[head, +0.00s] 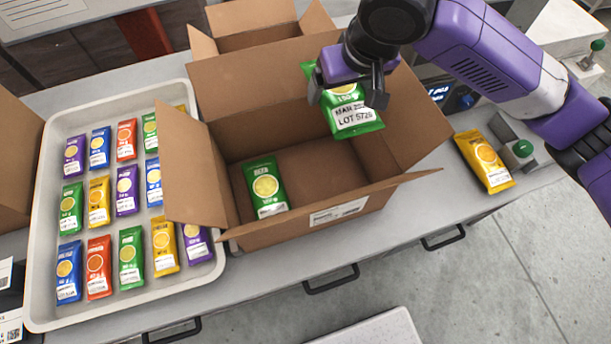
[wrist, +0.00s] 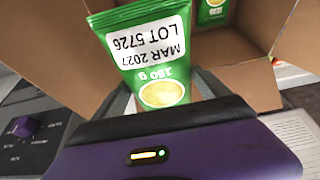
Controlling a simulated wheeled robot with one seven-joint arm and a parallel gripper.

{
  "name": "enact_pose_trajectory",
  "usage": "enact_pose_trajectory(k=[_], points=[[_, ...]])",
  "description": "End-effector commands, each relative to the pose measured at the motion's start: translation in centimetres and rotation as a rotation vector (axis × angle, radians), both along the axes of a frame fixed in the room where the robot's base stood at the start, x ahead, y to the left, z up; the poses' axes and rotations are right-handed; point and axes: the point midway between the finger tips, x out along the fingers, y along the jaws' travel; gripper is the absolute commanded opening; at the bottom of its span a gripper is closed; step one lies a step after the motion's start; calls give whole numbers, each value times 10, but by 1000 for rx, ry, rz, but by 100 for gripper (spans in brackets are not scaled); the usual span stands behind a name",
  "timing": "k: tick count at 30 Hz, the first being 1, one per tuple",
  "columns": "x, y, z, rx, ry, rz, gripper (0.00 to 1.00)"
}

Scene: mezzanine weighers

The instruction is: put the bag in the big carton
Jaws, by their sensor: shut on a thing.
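My gripper (head: 347,88) is shut on a green bag (head: 352,118) with a yellow round picture and a white label reading LOT 5726. It holds the bag above the right part of the big open carton (head: 340,212). The held bag also fills the middle of the wrist view (wrist: 150,45), its label end pointing away from my gripper. Inside the carton, another green bag (head: 264,187) lies on the floor at the left. The carton's flaps are spread open. Part of the held bag's top is hidden by my gripper.
A white tray (head: 33,250) with several coloured bags stands left of the carton. A smaller open carton (head: 262,38) stands behind. A yellow bag (head: 484,160) lies at the right beside a device with a green button (head: 523,149).

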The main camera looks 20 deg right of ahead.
Motion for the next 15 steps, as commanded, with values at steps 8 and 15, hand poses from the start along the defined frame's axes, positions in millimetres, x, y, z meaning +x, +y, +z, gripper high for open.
enact_pose_trajectory(k=[8, 15], points=[[-1, 0, -58, 1, 5, -2, 32], [-1, -1, -115, 1, 4, -2, 32]])
